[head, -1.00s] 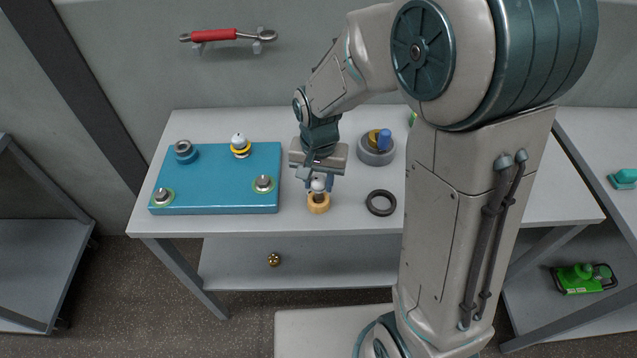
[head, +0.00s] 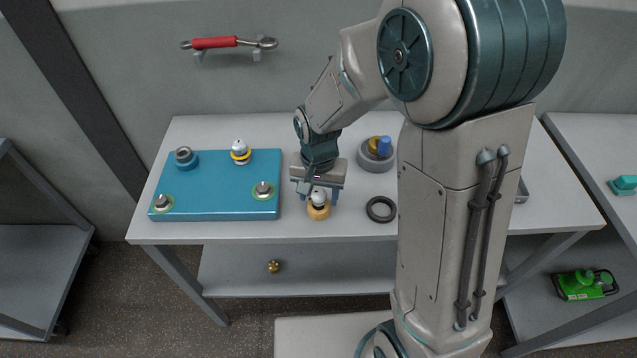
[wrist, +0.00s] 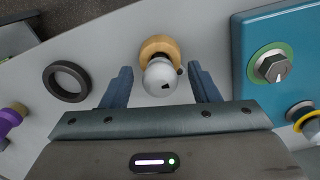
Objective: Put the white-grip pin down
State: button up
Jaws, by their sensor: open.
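The white-grip pin (head: 319,196) stands in a tan wooden ring-shaped holder (head: 318,212) near the table's front edge. In the wrist view the pin's white round grip (wrist: 162,79) lies between the two blue fingers, with the tan holder (wrist: 160,46) just beyond it. My gripper (head: 318,192) is open around the grip. In the wrist view a gap shows on each side between the fingers (wrist: 163,85) and the grip. The pin's lower part is hidden in the holder.
A blue block (head: 215,190) with several fittings lies to the left. A black ring (head: 381,209) lies to the right of the holder. A grey round holder (head: 376,155) with a blue-topped item stands behind. A red-handled wrench (head: 228,43) hangs on the wall.

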aim_at(318, 193)
notch_tip(318, 193, up, 12)
jog(key=s+d+r+n+t, duration=0.3)
jog(key=s+d, duration=0.9)
jog(key=shift+s, duration=0.3)
